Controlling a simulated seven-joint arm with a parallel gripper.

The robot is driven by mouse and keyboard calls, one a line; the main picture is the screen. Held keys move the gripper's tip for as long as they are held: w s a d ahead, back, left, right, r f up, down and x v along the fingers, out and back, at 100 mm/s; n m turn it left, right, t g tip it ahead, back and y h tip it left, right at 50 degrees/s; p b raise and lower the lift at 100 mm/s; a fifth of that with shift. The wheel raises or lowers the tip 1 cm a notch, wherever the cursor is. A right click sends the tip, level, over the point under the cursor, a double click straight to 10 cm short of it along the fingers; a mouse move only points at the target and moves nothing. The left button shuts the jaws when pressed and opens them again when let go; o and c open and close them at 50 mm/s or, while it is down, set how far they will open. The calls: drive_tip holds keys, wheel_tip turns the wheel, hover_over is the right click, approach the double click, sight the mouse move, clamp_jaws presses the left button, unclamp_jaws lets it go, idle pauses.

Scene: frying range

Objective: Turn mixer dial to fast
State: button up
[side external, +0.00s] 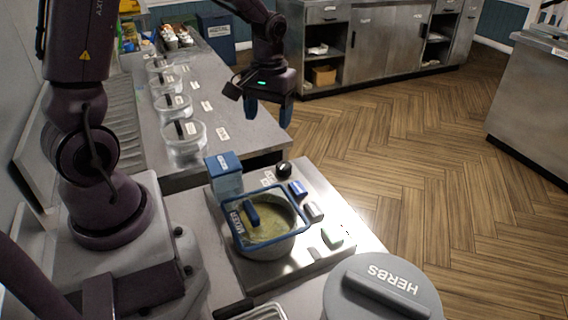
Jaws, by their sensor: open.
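The mixer (237,224) is a round pot of yellowish-green mix under a blue frame with a blue handle, on a steel control plate. My gripper (268,109) points down, open and empty, with blue fingertips. It hangs in the air beyond the plate, apart from all the controls.
A blue-topped box (223,172) stands close behind the mixer. A grey-lidded HERBS container (384,290) is at the front right. Several clear tubs with black handles line the steel counter (235,125) at left. The space above the black dial looks clear.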

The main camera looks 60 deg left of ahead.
sight(284, 164)
drive_tip(key=w+a+f+n, duration=0.3)
drive_tip(key=w+f+n, duration=0.1)
drive_tip(key=w+n, duration=0.1)
drive_tip(key=shift+n, duration=0.3)
wheel_tip(284, 164, down, 13)
drive_tip(key=shift+r, duration=0.1)
drive_tip(key=c, duration=0.9)
